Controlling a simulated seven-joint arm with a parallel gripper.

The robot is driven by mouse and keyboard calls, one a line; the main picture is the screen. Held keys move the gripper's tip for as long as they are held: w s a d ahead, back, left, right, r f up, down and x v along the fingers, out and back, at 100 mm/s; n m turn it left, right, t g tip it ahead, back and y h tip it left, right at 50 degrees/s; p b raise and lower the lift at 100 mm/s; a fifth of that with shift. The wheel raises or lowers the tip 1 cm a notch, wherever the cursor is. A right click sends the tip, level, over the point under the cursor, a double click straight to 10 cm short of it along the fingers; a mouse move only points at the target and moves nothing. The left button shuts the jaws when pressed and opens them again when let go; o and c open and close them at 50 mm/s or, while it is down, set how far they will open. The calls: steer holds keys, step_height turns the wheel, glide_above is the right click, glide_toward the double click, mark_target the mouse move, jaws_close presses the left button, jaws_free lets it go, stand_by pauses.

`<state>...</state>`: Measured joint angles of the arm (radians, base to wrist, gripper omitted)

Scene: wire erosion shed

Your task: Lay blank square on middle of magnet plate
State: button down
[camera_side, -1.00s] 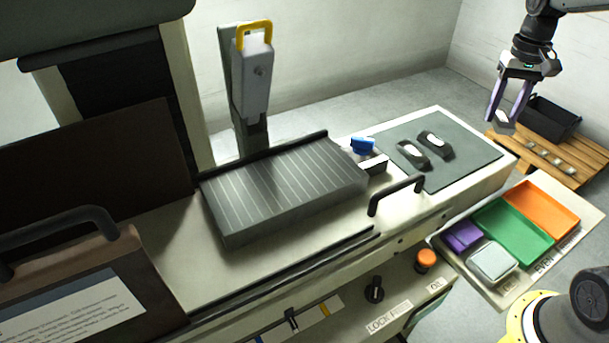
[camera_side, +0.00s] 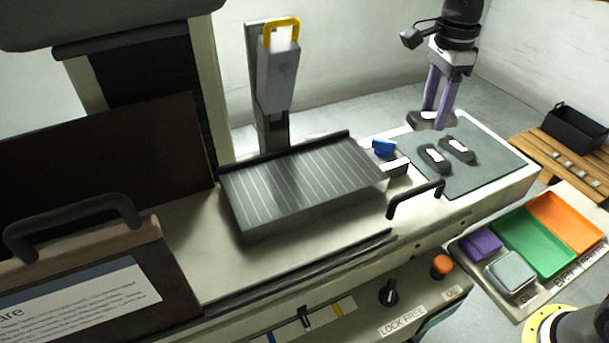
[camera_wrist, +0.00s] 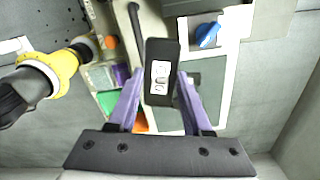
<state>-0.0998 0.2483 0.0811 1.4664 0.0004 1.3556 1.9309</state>
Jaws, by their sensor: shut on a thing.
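My gripper (camera_side: 436,112) has purple fingers and is shut on the blank, a dark rectangular block (camera_side: 425,121). The block hangs level, or nearly so, above the far part of the grey-green mat. In the wrist view the dark block (camera_wrist: 160,48) sits between the fingertips (camera_wrist: 161,85), with a silver piece with dark marks on its face. The magnet plate (camera_side: 300,185) is a dark grey slab with light stripes, bare on top, left of my gripper. Its edge shows at the top of the wrist view (camera_wrist: 190,5).
Two dark pieces with white faces (camera_side: 433,158) (camera_side: 457,149) lie on the mat (camera_side: 490,165). A blue knob (camera_side: 384,147) and a rail handle (camera_side: 415,197) stand right of the plate. A grey column with a yellow handle (camera_side: 279,75) rises behind it. Coloured trays (camera_side: 530,245) are at lower right.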

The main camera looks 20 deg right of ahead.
steer(key=s+a+n, duration=0.3)
steer(key=a, duration=1.2)
glide_above(304, 176)
steer(key=f, duration=0.8)
steer(key=shift+s+d+f, duration=0.15)
steer(key=shift+s+f, duration=0.05)
steer(key=shift+s, duration=0.2)
steer(key=shift+w+a+f, duration=0.25)
steer(key=shift+w+f, duration=0.15)
steer(key=shift+f, duration=1.6)
steer(key=shift+f, duration=0.1)
steer(key=shift+c, duration=1.7)
jaws_free()
steer(key=shift+f, duration=0.15)
